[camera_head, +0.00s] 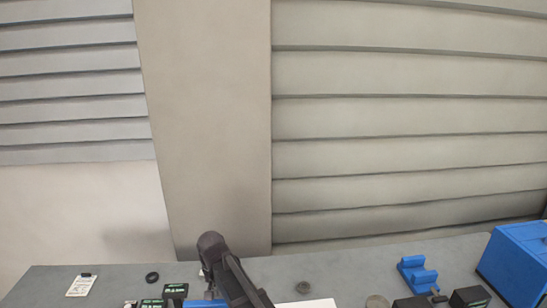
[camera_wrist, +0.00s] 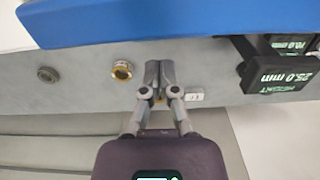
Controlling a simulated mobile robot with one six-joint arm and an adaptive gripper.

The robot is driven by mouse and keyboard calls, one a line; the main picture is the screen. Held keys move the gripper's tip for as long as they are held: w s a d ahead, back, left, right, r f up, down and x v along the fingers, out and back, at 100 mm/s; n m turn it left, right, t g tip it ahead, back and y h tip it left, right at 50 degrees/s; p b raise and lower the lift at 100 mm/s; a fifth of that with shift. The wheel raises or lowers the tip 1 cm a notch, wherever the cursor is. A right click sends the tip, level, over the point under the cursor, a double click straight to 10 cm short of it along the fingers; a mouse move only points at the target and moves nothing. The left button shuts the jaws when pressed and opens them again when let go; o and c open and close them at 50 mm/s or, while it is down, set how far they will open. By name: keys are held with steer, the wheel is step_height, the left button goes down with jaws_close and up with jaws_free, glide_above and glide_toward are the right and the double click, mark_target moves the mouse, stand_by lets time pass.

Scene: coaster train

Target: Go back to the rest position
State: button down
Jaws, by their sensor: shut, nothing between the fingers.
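My gripper (camera_wrist: 159,68) shows in the wrist view with its two fingers together and nothing between them. It is over the grey table (camera_wrist: 90,90), close to a small brass-coloured ring (camera_wrist: 121,71) on its left and a small white label piece (camera_wrist: 195,97) on its right. I cannot tell whether the fingertips touch the table. In the head view my dark arm reaches up from the bottom edge over the table, and the fingertips are not clearly visible there.
A blue bar-like part (camera_wrist: 130,22) crosses the top of the wrist view, with black labelled boxes (camera_wrist: 280,80) at right. In the head view a blue box (camera_head: 518,262), a blue holder (camera_head: 415,273) and a white card (camera_head: 81,286) are on the table. A slatted wall (camera_head: 400,120) stands behind.

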steer(key=shift+m, duration=0.3)
steer(key=d, duration=1.1)
steer(key=s+d+f+b, duration=0.1)
steer(key=d, duration=0.5)
steer(key=shift+d+f, duration=0.1)
steer(key=shift+d, duration=0.25)
steer(key=s+d, duration=0.2)
steer(key=d, duration=0.3)
steer(key=s+d, duration=0.2)
steer(key=d, duration=0.4)
steer(key=s+d+f+b, duration=0.1)
steer(key=s+d, duration=0.1)
steer(key=d, duration=0.3)
steer(key=shift+s+d, duration=0.25)
steer(key=shift+d, duration=0.1)
